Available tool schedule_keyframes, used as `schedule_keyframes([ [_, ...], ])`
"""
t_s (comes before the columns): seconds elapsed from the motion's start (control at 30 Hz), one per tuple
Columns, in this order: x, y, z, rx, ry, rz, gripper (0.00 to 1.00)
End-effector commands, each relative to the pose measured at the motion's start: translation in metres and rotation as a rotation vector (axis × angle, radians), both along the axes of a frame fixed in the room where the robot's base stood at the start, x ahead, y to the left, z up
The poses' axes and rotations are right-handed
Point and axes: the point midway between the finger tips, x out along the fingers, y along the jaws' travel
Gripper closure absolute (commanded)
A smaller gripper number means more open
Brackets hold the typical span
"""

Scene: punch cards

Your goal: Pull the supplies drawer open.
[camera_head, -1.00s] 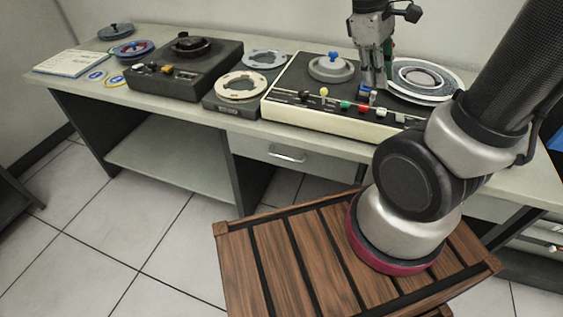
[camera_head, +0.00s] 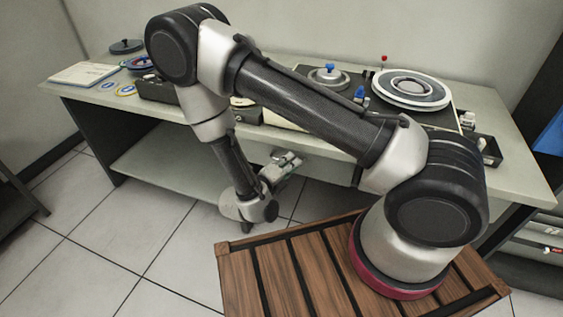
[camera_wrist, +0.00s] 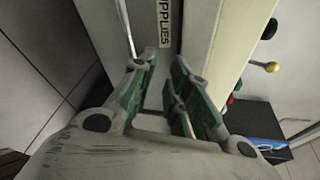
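The supplies drawer (camera_head: 328,168) is a pale panel under the desk's top, partly hidden behind my arm; its visible part looks closed. In the wrist view its front carries a white SUPPLIES label (camera_wrist: 164,22) beside a thin metal bar (camera_wrist: 125,28), which looks like the handle. My gripper (camera_head: 290,162) is in front of the drawer in the head view. In the wrist view, its green-padded fingers (camera_wrist: 162,80) are apart, with a gap between them. The bar runs down toward the left fingertip. I cannot tell whether it lies between the fingers or touches them.
The desk top (camera_head: 500,120) holds a console with a large reel (camera_head: 412,88) and several other devices. A small black tray (camera_head: 485,148) is at the right. The wooden slatted base (camera_head: 290,260) is beneath my arm. Tiled floor (camera_head: 120,235) is open at the left.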

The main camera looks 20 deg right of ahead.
Motion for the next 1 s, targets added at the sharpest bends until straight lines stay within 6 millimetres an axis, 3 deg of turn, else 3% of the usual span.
schedule_keyframes([
  [0.1,0.011,0.031,-0.023,-0.129,0.15,0.21,0.83],
  [0.23,0.017,0.047,-0.034,-0.197,0.217,0.313,0.83],
  [0.7,0.069,0.01,-0.048,-0.201,0.223,0.319,0.83],
  [1.0,0.077,0.005,-0.05,-0.202,0.222,0.321,0.83],
])
